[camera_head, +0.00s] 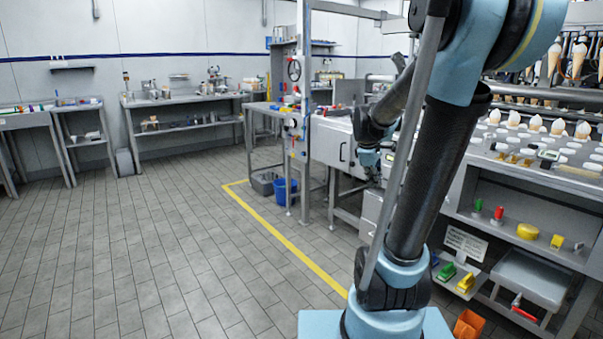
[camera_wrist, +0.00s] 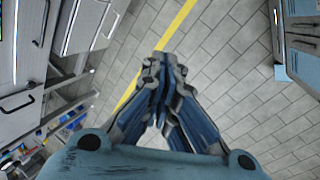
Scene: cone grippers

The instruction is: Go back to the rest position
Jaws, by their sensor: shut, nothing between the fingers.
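My gripper (camera_wrist: 165,72) shows in the wrist view with its fingers drawn together and nothing between them. Below its fingertips are the grey tiled floor and a yellow floor line. In the head view my arm rises at the right from its blue base. The forearm reaches away toward the grey cabinet, and my gripper (camera_head: 371,176) hangs in front of that cabinet, small and partly hidden by my upper arm.
The machine bench (camera_head: 480,190) with ice cream cones stands at the right, close to my arm. A grey cabinet (camera_head: 330,143) is behind my gripper. A blue bin (camera_head: 284,191) stands on the floor by a post. The tiled floor (camera_head: 150,250) at the left is clear.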

